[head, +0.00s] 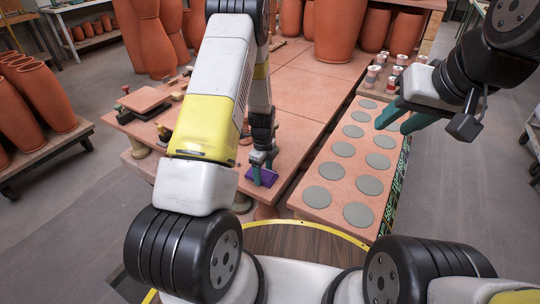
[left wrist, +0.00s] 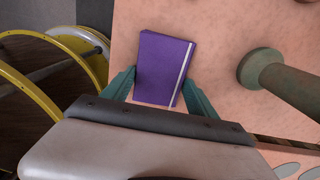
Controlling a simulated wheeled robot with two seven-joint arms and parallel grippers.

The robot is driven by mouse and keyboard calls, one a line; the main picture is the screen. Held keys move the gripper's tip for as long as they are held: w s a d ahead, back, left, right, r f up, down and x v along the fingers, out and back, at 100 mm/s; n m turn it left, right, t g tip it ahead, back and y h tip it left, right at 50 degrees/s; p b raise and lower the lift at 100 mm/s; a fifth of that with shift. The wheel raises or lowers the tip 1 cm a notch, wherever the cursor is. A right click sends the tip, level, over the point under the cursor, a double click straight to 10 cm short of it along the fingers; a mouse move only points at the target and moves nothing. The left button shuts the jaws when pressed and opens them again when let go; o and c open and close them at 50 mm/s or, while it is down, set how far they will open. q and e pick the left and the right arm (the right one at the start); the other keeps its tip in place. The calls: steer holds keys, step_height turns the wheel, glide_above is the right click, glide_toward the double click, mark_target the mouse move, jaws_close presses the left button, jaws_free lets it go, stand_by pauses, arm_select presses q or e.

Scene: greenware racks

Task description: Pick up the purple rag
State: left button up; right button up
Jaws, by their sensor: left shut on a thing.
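The purple thing (head: 262,176) is a flat rectangle near the front edge of the terracotta-coloured table. In the left wrist view it (left wrist: 163,68) looks more like a closed notebook with a pale band along its right side than a rag. My left gripper (head: 262,172) is shut on it, with one teal finger against each side in the left wrist view. It appears to be at the tabletop; any gap beneath cannot be told. My right gripper (head: 402,118) is open and empty above the board of grey discs.
A board with several grey discs (head: 317,196) stands right of the table. Red-and-white jars (head: 373,76) stand at its far end. A greenish knobbed tool (left wrist: 268,72) lies right of the purple thing. Large terracotta vases (head: 340,30) stand behind.

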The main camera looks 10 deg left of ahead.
mark_target(266, 175)
arm_select(q)
steer(key=shift+r, duration=0.5)
steer(key=r, duration=0.1)
steer(key=d+r, duration=0.1)
steer(key=shift+s+d+r, duration=0.1)
steer(key=shift+s+r, duration=0.05)
steer(key=shift+r, duration=0.15)
steer(key=s+d, duration=0.1)
steer(key=d, duration=0.3)
steer(key=s+d+r, duration=0.1)
steer(key=d, duration=0.4)
steer(key=s+d, duration=0.1)
steer(key=d, duration=0.4)
steer(key=shift+s+d+r, duration=0.1)
steer(key=shift+d+r, duration=0.05)
steer(key=shift+d, duration=0.1)
